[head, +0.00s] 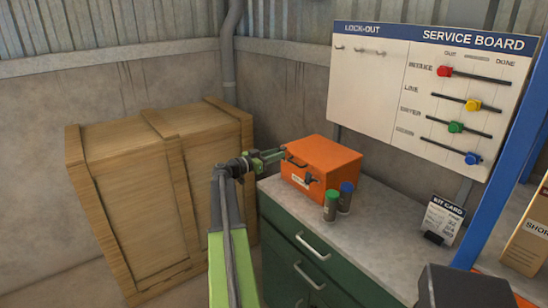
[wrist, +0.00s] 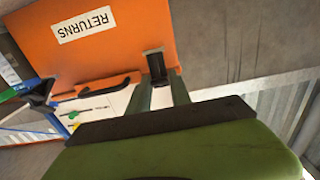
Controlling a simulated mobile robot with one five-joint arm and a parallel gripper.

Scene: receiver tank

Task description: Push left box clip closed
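The orange box (head: 335,158) stands on the cabinet top. The wrist view shows its orange face (wrist: 105,25) with a RETURNS label. A black clip (wrist: 154,63) sits at the edge of that face; in the head view my gripper hides this clip. Another dark clip (head: 311,180) shows on the front in the head view. A black handle (wrist: 103,87) lies beside the clip. My gripper (head: 284,153) reaches the box's left end. In the wrist view its two fingers (wrist: 160,78) stand apart, with the clip between or just beyond their tips; contact is unclear.
A green-lidded jar (head: 330,206) and a blue-lidded jar (head: 346,197) stand close to the box's right front. A kit card (head: 440,217) stands farther right. A large wooden crate (head: 150,185) is left of the cabinet. The service board (head: 425,90) hangs behind.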

